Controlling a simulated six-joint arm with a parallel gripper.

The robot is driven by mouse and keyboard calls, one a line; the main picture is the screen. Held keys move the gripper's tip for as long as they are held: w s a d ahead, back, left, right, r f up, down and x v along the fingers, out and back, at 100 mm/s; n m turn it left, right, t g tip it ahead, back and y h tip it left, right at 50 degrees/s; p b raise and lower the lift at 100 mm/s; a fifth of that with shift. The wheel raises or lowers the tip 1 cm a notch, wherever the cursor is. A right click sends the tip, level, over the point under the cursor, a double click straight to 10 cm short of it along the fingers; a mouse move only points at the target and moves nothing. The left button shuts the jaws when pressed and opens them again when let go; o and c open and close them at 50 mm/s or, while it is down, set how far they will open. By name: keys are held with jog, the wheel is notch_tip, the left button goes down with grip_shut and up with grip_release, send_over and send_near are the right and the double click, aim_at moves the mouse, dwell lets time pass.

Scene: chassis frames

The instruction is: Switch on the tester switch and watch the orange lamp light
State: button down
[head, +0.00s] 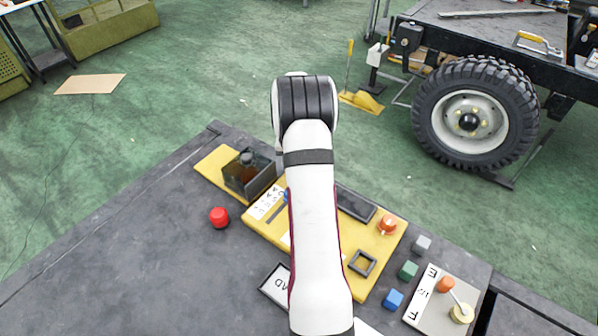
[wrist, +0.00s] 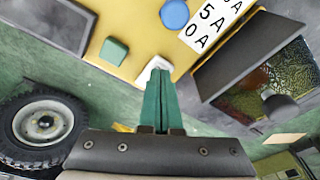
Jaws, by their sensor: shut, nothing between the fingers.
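My gripper (wrist: 160,85) shows in the wrist view with its two green fingers together and nothing between them. Its tips are at a small white piece (wrist: 154,66) on the edge of the yellow tester board, which may be the switch; the tips partly cover it, and I cannot tell contact or its position. The yellow board (head: 375,252) lies on the dark bench in the head view, where my arm hides its middle and my gripper. An orange domed lamp (head: 387,225) sits at the board's right end; I cannot tell whether it is lit.
The bench's left is clear.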

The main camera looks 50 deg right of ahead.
jog(key=shift+f, duration=0.4)
jog(key=shift+r, duration=3.55)
jog(key=s+a+r+n+y, duration=0.15)
jog(key=a+r, duration=0.35)
jog(key=a, duration=0.7)
jog(key=a+r+n, duration=0.2)
jog(key=a+r, duration=0.4)
jog(key=a, duration=0.6)
jog(key=s+a+n+g+y, duration=0.1)
jog(key=s+a+n+y, duration=0.1)
jog(key=s+a, duration=1.5)
jog(key=shift+s+f+n, duration=0.25)
jog(key=shift+s+n, duration=0.2)
jog(key=shift+s, duration=0.25)
